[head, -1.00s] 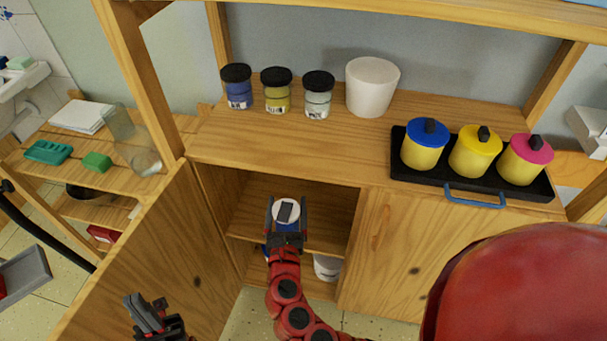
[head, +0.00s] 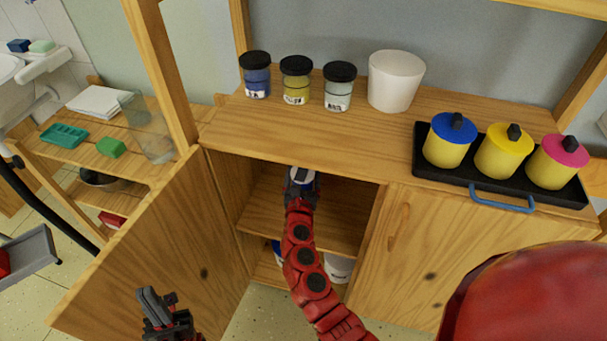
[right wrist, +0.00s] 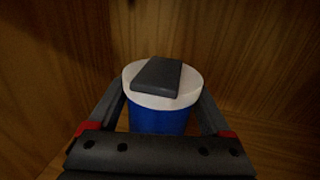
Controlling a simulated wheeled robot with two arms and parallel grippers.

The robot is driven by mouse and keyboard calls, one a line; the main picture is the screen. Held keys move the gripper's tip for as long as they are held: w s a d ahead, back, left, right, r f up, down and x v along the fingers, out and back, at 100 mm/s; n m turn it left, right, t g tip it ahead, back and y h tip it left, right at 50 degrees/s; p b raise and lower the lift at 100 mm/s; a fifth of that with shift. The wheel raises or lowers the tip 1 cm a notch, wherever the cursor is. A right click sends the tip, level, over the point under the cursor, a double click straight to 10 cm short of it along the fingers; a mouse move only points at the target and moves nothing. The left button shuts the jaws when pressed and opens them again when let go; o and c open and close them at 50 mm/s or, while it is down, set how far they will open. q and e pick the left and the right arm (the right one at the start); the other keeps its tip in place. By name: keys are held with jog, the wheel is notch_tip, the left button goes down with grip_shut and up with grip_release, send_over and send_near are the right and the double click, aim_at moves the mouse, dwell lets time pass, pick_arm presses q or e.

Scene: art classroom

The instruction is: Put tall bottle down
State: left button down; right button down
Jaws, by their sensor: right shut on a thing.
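The tall bottle has a blue body and a white top with a dark flat knob, seen in the right wrist view (right wrist: 160,120). My right gripper (head: 301,178) is shut on it, one finger on each side. In the head view the bottle's white top (head: 305,175) shows just under the cabinet's top edge, inside the open left compartment, above the inner shelf (head: 335,236). The bottle looks upright. Its base is hidden, so I cannot tell whether it touches the shelf. My left gripper (head: 165,312) is empty, its fingers apart, low in front of the open door.
The open cabinet door (head: 160,250) stands left of my right arm. White and blue containers (head: 338,268) sit on the lower level. On top are several lidded jars (head: 297,82), a white cup (head: 396,82) and a black tray (head: 428,168) with three yellow pots. The inner shelf right of the bottle is clear.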

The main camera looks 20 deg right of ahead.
jog(key=shift+r, duration=0.2)
jog(key=shift+f, duration=0.2)
grip_release()
